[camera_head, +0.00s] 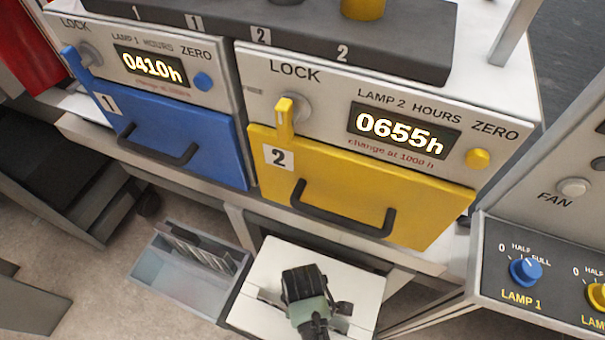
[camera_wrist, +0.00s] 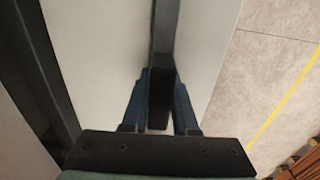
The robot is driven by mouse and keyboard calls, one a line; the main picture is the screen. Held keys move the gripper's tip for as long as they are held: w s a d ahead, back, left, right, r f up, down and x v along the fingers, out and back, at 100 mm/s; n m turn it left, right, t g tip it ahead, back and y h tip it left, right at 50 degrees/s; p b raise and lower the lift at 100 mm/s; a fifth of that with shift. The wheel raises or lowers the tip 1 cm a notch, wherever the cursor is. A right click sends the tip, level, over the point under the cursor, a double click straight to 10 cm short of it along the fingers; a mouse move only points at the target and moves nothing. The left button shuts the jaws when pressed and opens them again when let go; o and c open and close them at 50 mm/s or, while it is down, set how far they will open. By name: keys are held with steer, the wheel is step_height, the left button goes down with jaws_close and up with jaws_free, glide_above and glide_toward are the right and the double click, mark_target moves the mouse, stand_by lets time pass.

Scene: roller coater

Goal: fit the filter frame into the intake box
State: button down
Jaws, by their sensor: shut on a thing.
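My gripper (camera_head: 305,325) is over a white box top (camera_head: 285,262), which looks like the intake box, below the yellow drawer. A narrow dark slot (camera_head: 268,298) runs across this top. In the wrist view, the blue fingers of my gripper (camera_wrist: 160,105) are shut on a dark upright block (camera_wrist: 160,90), which looks like the grip of the filter frame. The block is in line with the slot (camera_wrist: 164,30) between two white surfaces (camera_wrist: 100,50). The rest of the frame is hidden, so I cannot tell how deep it sits.
A grey bin (camera_head: 150,270) with a pleated slatted piece (camera_head: 205,252) stands to the left. Blue (camera_head: 165,135) and yellow (camera_head: 350,190) drawers with black handles overhang behind. A lamp control panel (camera_head: 540,290) is at right.

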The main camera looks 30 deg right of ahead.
steer(key=shift+f, duration=0.2)
steer(key=c, duration=1.1)
jaws_free()
steer(key=shift+f, duration=0.15)
steer(key=shift+c, duration=0.2)
steer(key=o, duration=0.5)
steer(key=shift+c, duration=0.2)
step_height(320, 180, up, 12)
steer(key=shift+r+p, duration=0.2)
steer(key=shift+p, duration=0.15)
